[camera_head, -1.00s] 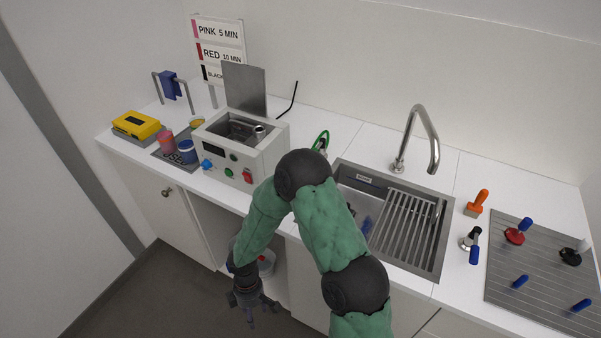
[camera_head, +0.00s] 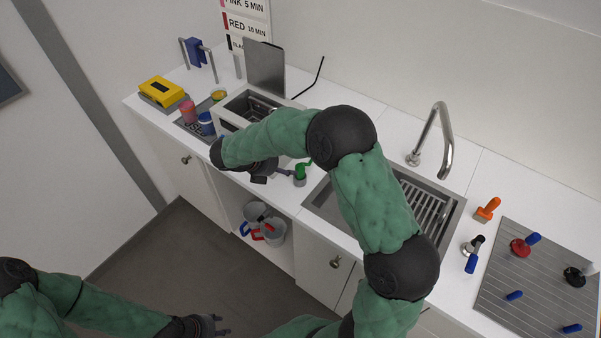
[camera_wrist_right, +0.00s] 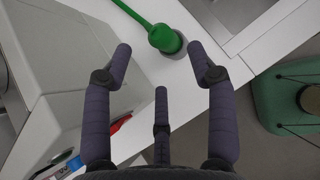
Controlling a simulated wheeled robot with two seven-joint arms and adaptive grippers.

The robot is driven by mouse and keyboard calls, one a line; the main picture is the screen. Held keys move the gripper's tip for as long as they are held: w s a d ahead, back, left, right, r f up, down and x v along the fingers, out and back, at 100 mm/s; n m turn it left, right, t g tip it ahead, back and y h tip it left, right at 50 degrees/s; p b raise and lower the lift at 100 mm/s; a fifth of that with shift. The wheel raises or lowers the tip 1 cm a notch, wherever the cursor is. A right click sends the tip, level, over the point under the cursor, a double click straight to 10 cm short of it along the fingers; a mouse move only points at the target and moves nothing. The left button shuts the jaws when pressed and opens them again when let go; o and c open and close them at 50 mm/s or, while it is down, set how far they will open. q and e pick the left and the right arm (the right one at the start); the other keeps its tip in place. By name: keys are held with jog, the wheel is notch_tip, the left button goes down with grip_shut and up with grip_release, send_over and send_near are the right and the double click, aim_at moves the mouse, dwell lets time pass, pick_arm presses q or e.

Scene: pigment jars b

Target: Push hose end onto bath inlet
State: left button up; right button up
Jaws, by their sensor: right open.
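The green hose end (camera_head: 303,169) is on the white counter between the bath and the sink. In the right wrist view the hose end (camera_wrist_right: 164,38) is a round green cap with a green hose running up-left. My right gripper (camera_head: 285,173) is open beside it. In the wrist view its fingers (camera_wrist_right: 160,62) are spread, with the hose end just beyond the tips and nothing held. The grey bath (camera_head: 229,113) stands left of it, partly covered by my arm; I cannot make out its inlet. My left gripper (camera_head: 222,325) is low at the front, its fingertips apart and empty.
The sink (camera_head: 453,213) with its tall tap (camera_head: 446,140) lies to the right. Jars (camera_head: 188,110) and a yellow box (camera_head: 161,91) stand left of the bath. Buckets (camera_head: 272,232) sit on the open shelf below. A grey mat (camera_head: 540,265) holds tools at far right.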

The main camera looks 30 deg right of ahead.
aim_at(297, 168)
jog(key=b+x, duration=0.1)
jog(key=x, duration=0.5)
jog(key=shift+d+f, duration=0.25)
jog(key=shift+d, duration=0.05)
jog(key=shift+s, duration=0.1)
jog(key=c, duration=1.1)
